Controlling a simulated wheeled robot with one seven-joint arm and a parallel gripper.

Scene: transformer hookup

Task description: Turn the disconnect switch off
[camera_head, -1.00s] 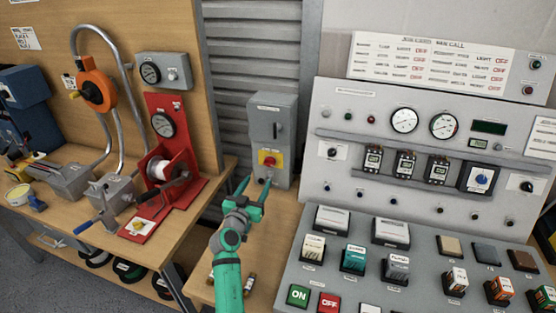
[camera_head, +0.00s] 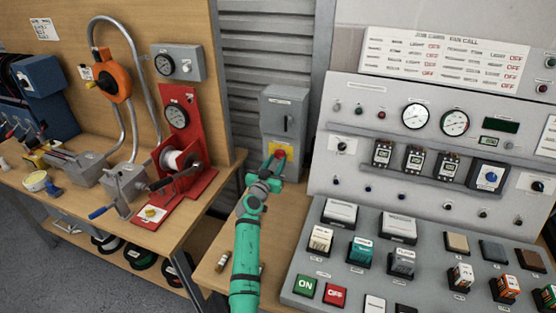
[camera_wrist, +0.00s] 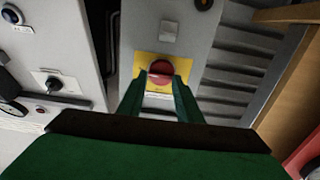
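The disconnect switch is a red knob (camera_wrist: 160,72) on a yellow plate (camera_wrist: 145,62), low on the front of a grey box (camera_head: 284,108). In the head view the red knob (camera_head: 281,154) shows just beyond my gripper (camera_head: 273,166). In the wrist view my gripper (camera_wrist: 160,82) is open, with its two green fingers pointing at the box. The fingertips lie on either side of the knob. I cannot tell whether they touch it. The knob's lower part and its pointing direction are hard to make out.
A control panel (camera_head: 350,103) with gauges and buttons stands right of the box. A red stand with a spool (camera_head: 172,160) is on the wooden bench at left. A shutter (camera_head: 270,45) is behind. Some bare wooden tabletop (camera_head: 217,253) lies left of my arm.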

